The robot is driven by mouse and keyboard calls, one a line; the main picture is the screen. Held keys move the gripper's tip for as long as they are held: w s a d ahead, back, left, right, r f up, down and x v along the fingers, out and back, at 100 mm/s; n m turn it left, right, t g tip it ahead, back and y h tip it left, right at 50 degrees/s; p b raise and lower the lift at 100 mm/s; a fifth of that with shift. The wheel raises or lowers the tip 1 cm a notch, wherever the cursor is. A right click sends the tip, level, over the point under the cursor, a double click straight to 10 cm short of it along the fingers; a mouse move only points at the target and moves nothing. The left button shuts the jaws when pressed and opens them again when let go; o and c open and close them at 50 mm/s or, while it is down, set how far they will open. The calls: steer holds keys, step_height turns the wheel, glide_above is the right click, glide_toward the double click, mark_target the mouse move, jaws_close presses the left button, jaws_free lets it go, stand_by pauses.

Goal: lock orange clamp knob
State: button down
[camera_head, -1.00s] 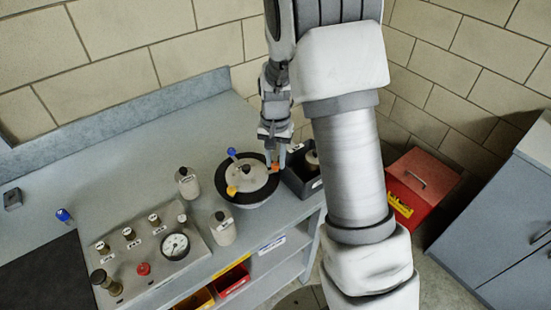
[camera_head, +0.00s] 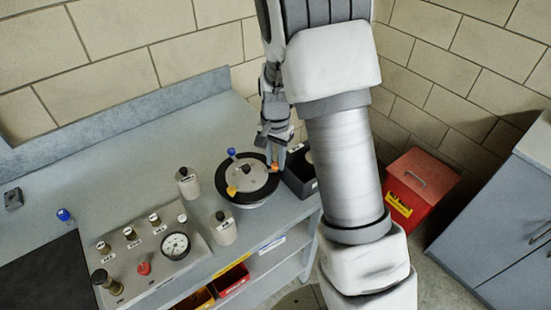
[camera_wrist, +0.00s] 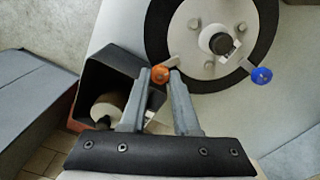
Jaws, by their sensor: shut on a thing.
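The orange clamp knob (camera_wrist: 158,74) sits at the rim of the round black-and-grey lid (camera_head: 252,190). In the head view the orange knob (camera_head: 274,168) is at the lid's right side. My gripper (camera_wrist: 162,76) has its two fingers on either side of the orange knob and is shut on it. My gripper (camera_head: 275,152) comes down from above in the head view. A blue knob (camera_wrist: 261,76) and a yellow knob (camera_head: 232,190) sit at other points of the lid's rim. The fingertips partly cover the orange knob.
A dark bin (camera_wrist: 103,83) holding a bottle (camera_wrist: 108,106) stands beside the lid. Two bottles (camera_head: 188,182) and a panel with valves and a gauge (camera_head: 175,245) are to the left. A red box (camera_head: 420,185) stands on the right.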

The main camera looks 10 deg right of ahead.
mark_target(276, 164)
steer(key=c, duration=0.6)
jaws_free()
steer(key=shift+c, duration=0.2)
step_height(276, 164, up, 18)
steer(key=shift+f+p, duration=0.25)
steer(key=shift+p, duration=0.15)
steer(key=shift+s, duration=0.1)
steer(key=s+r+n+t, duration=0.2)
steer(key=s+r+n, duration=0.1)
steer(key=s, duration=0.8)
steer(key=s+r+n+t, duration=0.3)
steer(key=s+n, duration=0.2)
steer(key=s, duration=0.7)
steer(key=shift+r+t, duration=0.3)
steer(key=shift+r, duration=0.05)
